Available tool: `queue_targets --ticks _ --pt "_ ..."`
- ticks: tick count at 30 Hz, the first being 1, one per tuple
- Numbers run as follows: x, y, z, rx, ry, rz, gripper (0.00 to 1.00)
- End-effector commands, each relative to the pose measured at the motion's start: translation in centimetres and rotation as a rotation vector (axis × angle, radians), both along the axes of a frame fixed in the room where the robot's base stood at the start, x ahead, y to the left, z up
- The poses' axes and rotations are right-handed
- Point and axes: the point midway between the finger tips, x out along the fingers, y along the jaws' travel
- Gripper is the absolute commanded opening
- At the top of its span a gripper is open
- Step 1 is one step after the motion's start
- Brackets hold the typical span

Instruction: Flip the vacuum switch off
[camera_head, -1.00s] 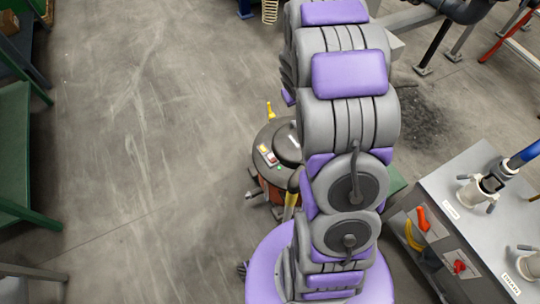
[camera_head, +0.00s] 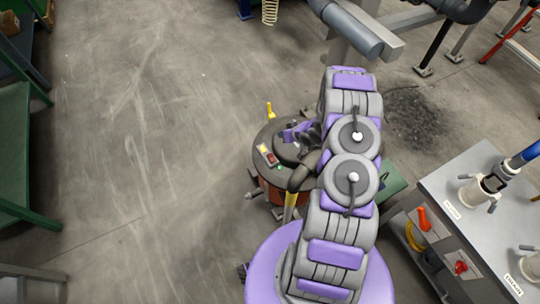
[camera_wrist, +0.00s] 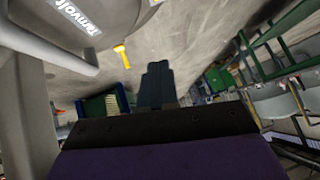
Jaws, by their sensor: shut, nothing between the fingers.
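The vacuum (camera_head: 268,190) is a round drum with a dark lid and a reddish-brown body, standing on the floor. A small switch panel (camera_head: 267,155) sits on the left front of its lid, with a red switch (camera_head: 271,159) and a green light beside it. The switch's position is too small to tell. My gripper (camera_wrist: 157,70) is shut and empty in the wrist view. In the head view my wrist is over the lid, behind and to the right of the panel, apart from the switch. The switch does not show in the wrist view.
A yellow handle (camera_head: 269,109) stands up behind the vacuum, also seen in the wrist view (camera_wrist: 122,56). A grey bench (camera_head: 470,190) with valves and red and orange handles is at right. Green shelving (camera_head: 22,150) is at far left. The floor between is clear.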

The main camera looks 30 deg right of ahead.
Motion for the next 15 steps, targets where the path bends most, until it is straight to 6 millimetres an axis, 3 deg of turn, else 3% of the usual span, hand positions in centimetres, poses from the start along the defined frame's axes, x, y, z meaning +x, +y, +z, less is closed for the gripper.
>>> queue_targets --ticks 1,6,15 --pt "-0.4 0.6 -1.2 0.038 -0.015 0.002 0.00" --pt "-1.4 2.6 -3.6 0.149 -0.064 0.014 0.00" --pt "-2.0 4.1 -4.8 0.234 -0.107 0.023 0.00"
